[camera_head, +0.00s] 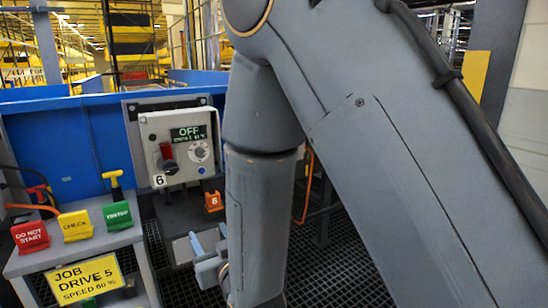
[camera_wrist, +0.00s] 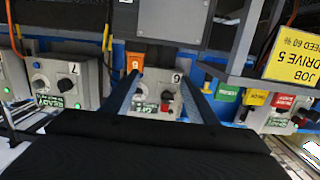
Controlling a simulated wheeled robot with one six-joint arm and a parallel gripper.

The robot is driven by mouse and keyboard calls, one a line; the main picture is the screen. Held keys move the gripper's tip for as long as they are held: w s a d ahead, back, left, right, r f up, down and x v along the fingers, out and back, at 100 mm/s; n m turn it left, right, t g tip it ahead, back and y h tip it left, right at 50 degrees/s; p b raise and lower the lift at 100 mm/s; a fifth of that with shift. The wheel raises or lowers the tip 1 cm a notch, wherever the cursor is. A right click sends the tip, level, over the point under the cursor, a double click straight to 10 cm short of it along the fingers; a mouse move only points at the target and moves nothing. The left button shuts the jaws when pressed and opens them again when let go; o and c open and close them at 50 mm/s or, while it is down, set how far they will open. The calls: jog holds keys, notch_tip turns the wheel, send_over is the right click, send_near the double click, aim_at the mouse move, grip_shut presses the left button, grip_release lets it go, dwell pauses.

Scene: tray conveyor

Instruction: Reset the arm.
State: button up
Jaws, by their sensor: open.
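My arm fills the middle and right of the head view, its forearm hanging down. My gripper (camera_head: 207,238) shows at the lower middle of the head view, partly hidden behind the forearm. In the wrist view, which is upside down, its two blue-grey fingers (camera_wrist: 158,80) stand apart with nothing held between them. Beyond them is the grey control box 6 (camera_head: 180,140), also seen between the fingers in the wrist view (camera_wrist: 148,103). Its display reads OFF, and it has a red handle and a dial.
A stand at left holds red DO NOT START (camera_head: 31,236), yellow CHECK (camera_head: 75,226) and green TESTED (camera_head: 118,216) tags. A yellow sign (camera_head: 88,280) reads JOB DRIVE 5, SPEED 60 %. Box 7 (camera_wrist: 62,75), marked READY, stands beside box 6. A blue wall (camera_head: 80,140) runs behind.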

jog(key=s+d+m+g+h, duration=0.1)
jog(key=s+d+g+h, duration=0.15)
jog(key=d, duration=0.35)
jog(key=s+d+m+g+h, duration=0.1)
jog(key=d+g+h, duration=0.25)
jog(key=d, duration=0.25)
jog(key=s+d+r+m+g+h+p, duration=0.1)
jog(key=s+d+r+g, duration=0.25)
jog(key=s+d, duration=0.45)
jog(key=s+d+r+g+h, duration=0.15)
jog(key=s+d+g, duration=0.4)
jog(key=s, duration=0.55)
jog(key=d+r+m+p, duration=0.3)
jog(key=d+r+p, duration=0.6)
jog(key=p, duration=0.8)
jog(key=shift+w+r+t, duration=0.2)
jog(key=shift+r+t, duration=0.1)
jog(key=shift+t, duration=0.1)
jog(key=shift+c, duration=0.3)
